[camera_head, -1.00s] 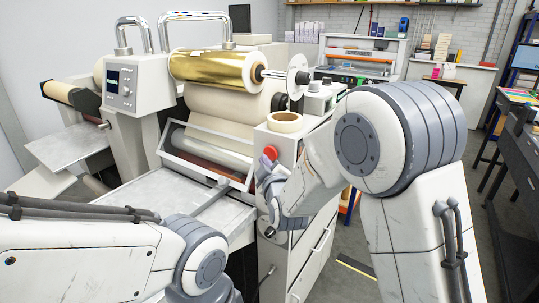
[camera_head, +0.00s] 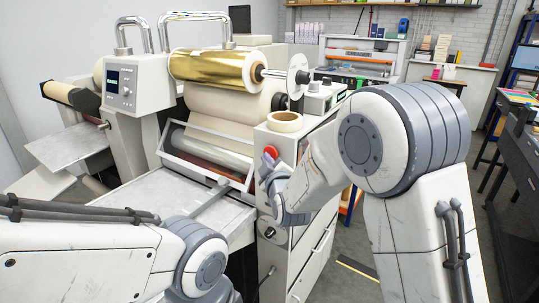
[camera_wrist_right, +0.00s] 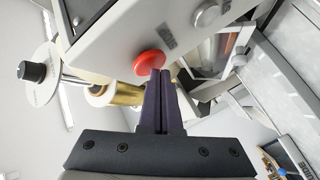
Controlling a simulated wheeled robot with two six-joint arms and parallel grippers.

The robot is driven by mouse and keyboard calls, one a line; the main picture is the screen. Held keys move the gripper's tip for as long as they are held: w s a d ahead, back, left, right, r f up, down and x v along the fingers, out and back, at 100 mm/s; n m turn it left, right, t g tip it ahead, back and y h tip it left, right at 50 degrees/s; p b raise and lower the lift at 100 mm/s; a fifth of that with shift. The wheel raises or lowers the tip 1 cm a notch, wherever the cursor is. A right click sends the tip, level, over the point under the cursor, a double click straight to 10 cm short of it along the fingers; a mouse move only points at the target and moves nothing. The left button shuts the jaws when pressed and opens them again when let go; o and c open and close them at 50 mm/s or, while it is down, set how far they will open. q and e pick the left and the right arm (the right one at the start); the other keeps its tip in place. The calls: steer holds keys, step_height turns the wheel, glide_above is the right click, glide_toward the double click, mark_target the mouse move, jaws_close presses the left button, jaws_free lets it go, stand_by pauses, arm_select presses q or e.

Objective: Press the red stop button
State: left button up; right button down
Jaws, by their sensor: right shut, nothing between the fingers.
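The red stop button (camera_head: 271,152) is a round red cap on the pale front panel of the laminating machine, below a tan tape roll. In the right wrist view the button (camera_wrist_right: 149,62) is a red disc just beyond my fingertips. My right gripper (camera_head: 266,161) is shut and empty, its dark fingers (camera_wrist_right: 160,73) pointing at the button. The fingertips overlap the button's lower edge in the wrist view. I cannot tell whether they touch it. My left arm comes in from the left, but its gripper is not in view.
The machine carries a gold foil roll (camera_head: 213,68) and has a grey feed table (camera_head: 170,192) left of the button. The tan tape roll (camera_head: 285,121) lies on top of the button cabinet. A dark workbench (camera_head: 515,165) stands at the right, with open floor between.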

steer(key=shift+w+d, duration=0.2)
steer(key=shift+w, duration=0.05)
stand_by(0.6)
steer(key=shift+s+a+b, duration=0.35)
steer(key=shift+s+a, duration=0.15)
steer(key=shift+s, duration=0.2)
steer(key=shift+s+a, duration=0.75)
steer(key=shift+s, duration=0.25)
steer(key=shift+s+a, duration=0.7)
steer(key=shift+s, duration=0.3)
steer(key=shift+s+a, duration=0.1)
